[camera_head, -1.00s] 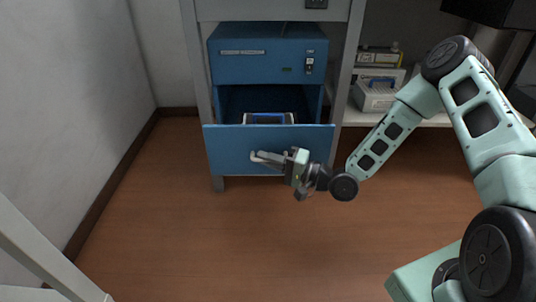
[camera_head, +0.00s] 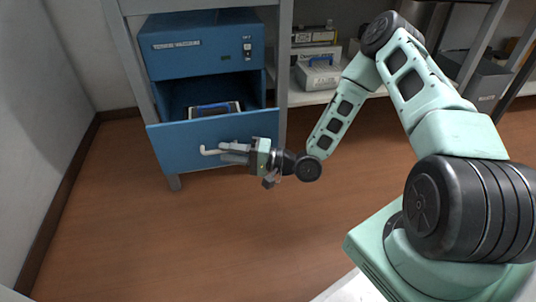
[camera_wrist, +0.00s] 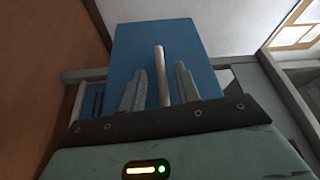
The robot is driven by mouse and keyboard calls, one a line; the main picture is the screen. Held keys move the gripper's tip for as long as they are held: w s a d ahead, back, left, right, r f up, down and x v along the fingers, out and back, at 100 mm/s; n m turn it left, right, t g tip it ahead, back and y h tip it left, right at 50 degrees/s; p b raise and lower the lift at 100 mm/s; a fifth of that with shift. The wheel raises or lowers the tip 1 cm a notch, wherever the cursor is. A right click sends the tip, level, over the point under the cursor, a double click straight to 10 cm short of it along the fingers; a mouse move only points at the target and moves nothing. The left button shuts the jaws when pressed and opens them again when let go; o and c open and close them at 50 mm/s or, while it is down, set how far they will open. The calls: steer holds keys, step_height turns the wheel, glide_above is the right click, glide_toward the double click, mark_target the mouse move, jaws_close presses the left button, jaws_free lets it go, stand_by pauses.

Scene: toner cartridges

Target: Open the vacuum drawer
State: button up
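The blue vacuum unit (camera_head: 203,44) stands under a grey frame. Its drawer (camera_head: 175,142) is pulled out, with a gap behind the front panel. A cartridge-like item with a blue and white top (camera_head: 214,109) lies inside. The pale handle (camera_head: 210,151) is on the drawer front. My gripper (camera_head: 236,153) is at the handle, reaching in from the right. In the wrist view, the handle (camera_wrist: 160,76) stands between the two grey fingers of my gripper (camera_wrist: 160,88), with a visible gap on each side. The fingers are open and straddle the handle without closing on it.
A grey frame leg (camera_head: 283,85) stands right of the drawer. A shelf with boxes (camera_head: 318,72) is further right, behind my arm. The brown floor (camera_head: 120,220) before the drawer is clear. A wall (camera_head: 35,100) is at the left.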

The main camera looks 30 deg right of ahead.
steer(key=p+v, duration=0.4)
steer(key=v, duration=1)
steer(key=shift+s+d, duration=0.1)
steer(key=shift+s, duration=0.05)
steer(key=w+a+r+n+g+h+p, duration=0.2)
steer(key=w+a+r+n+g+h, duration=0.1)
steer(key=w+a+n+g+h, duration=0.35)
step_height(320, 180, up, 6)
steer(key=s+a+n+h, duration=0.2)
steer(key=a+n+h, duration=0.1)
steer(key=s+a+r+n+g+h+p, duration=0.1)
steer(key=s+a+r+n+g+h, duration=0.2)
steer(key=s+r, duration=0.7)
steer(key=s+a+r+n+g+h+p, duration=0.1)
steer(key=s+a+r+n+g+p, duration=0.15)
steer(key=s+a+r, duration=0.75)
steer(key=s+d+r+p, duration=0.1)
steer(key=d+r+p, duration=0.1)
steer(key=r+p, duration=1.5)
steer(key=s+d+r+m+p, duration=0.1)
steer(key=s+d+r+p, duration=0.1)
steer(key=r+p, duration=1.5)
steer(key=p, duration=0.3)
steer(key=shift+s+d+r, duration=0.15)
steer(key=shift+s+d, duration=0.2)
steer(key=shift+d, duration=0.05)
